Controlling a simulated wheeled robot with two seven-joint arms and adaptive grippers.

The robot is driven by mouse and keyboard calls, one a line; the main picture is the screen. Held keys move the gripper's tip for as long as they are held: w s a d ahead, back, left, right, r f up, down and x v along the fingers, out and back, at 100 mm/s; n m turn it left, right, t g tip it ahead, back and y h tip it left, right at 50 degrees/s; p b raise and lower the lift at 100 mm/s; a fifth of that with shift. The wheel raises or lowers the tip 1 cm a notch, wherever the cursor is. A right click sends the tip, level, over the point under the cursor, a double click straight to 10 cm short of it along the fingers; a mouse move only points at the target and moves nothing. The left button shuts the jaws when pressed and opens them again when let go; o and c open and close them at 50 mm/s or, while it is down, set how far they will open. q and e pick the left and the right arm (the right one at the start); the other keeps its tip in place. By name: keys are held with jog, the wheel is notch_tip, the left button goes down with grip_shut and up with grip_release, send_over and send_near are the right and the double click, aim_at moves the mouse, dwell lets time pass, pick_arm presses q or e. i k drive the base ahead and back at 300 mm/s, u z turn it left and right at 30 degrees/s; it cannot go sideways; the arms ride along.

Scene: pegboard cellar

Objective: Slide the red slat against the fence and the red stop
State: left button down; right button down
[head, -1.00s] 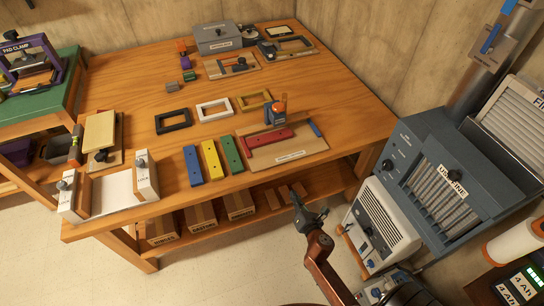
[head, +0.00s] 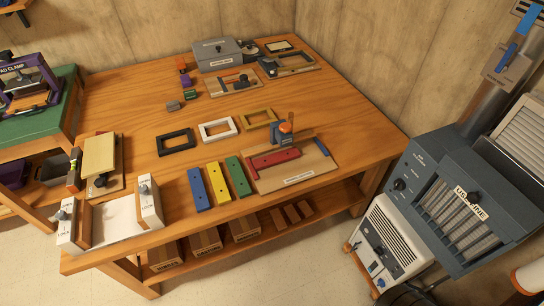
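The red slat (head: 275,159) lies flat on the light wooden jig board (head: 296,173) at the front right of the bench. A blue stop (head: 321,147) stands at the board's right end, apart from the slat. A narrow red piece, seemingly the red stop (head: 250,168), runs along the board's left edge, close to the slat's left end. I cannot tell whether they touch. A clamp with an orange top (head: 285,128) stands behind the slat. The fence is hard to make out there. Neither gripper is in view.
Blue (head: 197,190), yellow (head: 218,181) and green (head: 238,177) slats lie left of the board. Black (head: 177,140), white (head: 218,129) and yellow (head: 258,119) frames lie behind them. A grey machine (head: 462,205) stands right of the bench.

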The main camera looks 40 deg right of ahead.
aim_at(274, 159)
jog(key=i, duration=0.3)
jog(key=z, duration=0.9)
